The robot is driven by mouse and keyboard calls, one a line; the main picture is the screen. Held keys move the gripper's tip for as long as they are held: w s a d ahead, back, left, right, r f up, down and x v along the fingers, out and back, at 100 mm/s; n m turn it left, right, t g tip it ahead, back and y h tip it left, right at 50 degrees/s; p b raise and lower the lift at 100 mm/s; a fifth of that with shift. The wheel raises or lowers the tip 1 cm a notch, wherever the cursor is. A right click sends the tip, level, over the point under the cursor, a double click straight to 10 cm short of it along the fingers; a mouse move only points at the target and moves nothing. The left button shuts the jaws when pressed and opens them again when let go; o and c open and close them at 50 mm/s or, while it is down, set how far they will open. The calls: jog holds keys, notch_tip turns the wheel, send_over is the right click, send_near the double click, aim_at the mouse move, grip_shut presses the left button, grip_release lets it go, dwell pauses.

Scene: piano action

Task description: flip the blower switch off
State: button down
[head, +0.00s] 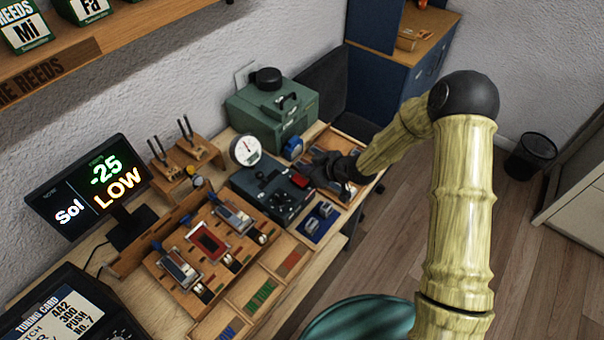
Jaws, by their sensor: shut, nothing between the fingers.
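A red switch (301,180) sits at the right end of a dark control box (268,196) on the bench; it looks like the blower switch, but its label and on or off position are too small to tell. My gripper (316,174) is dark and is shut and empty. It is right beside the red switch, at the right edge of the box. I cannot tell whether the fingertips touch the switch. The arm comes in from the right and hides part of the bench behind the gripper.
A round white gauge (245,150) stands behind the box, and a green machine (272,113) is at the back. A blue tray (320,222) with small parts lies in front. A wooden fixture (205,250) is at the left. The monitor (92,185) reads "Sol -25 LOW".

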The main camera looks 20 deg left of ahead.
aim_at(302, 181)
jog(key=f, duration=0.1)
jog(key=a+f+p, duration=0.1)
jog(key=a+f, duration=0.1)
jog(key=shift+w+f+p, duration=0.35)
jog(key=shift+w+f, duration=0.1)
jog(key=shift+f, duration=0.7)
